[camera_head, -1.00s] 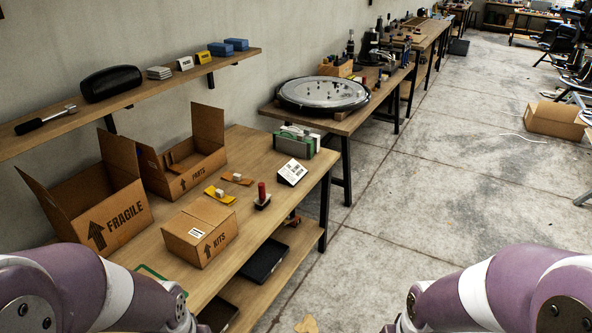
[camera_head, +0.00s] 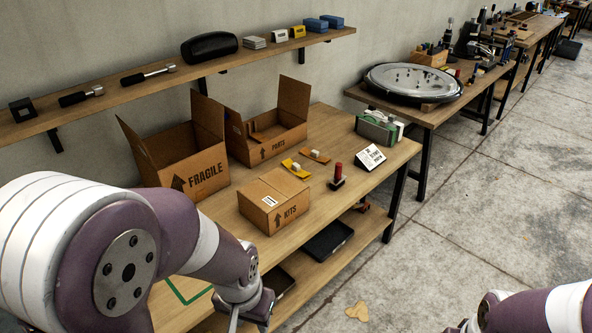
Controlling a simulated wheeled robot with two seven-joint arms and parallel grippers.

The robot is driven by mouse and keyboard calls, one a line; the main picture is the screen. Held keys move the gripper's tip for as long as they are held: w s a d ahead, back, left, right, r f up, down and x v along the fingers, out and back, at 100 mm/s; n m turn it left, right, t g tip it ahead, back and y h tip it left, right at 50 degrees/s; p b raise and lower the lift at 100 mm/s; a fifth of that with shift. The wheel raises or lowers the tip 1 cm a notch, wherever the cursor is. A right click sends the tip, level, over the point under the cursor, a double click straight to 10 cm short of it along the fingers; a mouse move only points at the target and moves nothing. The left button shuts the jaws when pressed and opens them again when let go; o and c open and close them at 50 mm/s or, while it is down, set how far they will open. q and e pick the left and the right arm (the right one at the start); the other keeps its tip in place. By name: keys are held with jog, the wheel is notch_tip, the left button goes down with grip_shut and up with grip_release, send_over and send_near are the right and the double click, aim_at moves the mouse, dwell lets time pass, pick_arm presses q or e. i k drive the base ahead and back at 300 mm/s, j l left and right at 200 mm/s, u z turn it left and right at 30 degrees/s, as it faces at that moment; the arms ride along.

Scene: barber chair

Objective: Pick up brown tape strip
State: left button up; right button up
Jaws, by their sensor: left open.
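A brown tape strip (camera_head: 317,156) lies on the wooden workbench with a small white piece on it. It is behind and to the right of a yellow strip (camera_head: 295,169) that also bears a small white piece. My left gripper (camera_head: 247,316) is at the bottom of the view, low beside the bench's front edge, well short of the brown strip. Its fingertips are hard to make out, and it appears empty. My right arm (camera_head: 535,312) shows at the bottom right corner; its gripper is outside the picture.
The workbench (camera_head: 372,186) holds open FRAGILE (camera_head: 207,171) and PARTS (camera_head: 278,147) boxes, plus a closed KITS box (camera_head: 290,211) between my left gripper and the strips. A red-handled stamp (camera_head: 338,172) and white sign (camera_head: 370,157) stand nearby. A shelf (camera_head: 140,85) runs above.

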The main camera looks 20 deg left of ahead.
aim_at(313, 154)
jog(key=i+l+u, duration=0.35)
jog(key=i+l, duration=0.65)
jog(key=i, duration=0.5)
jog(key=i+l+u, duration=0.3)
jog(key=i+l, duration=1.05)
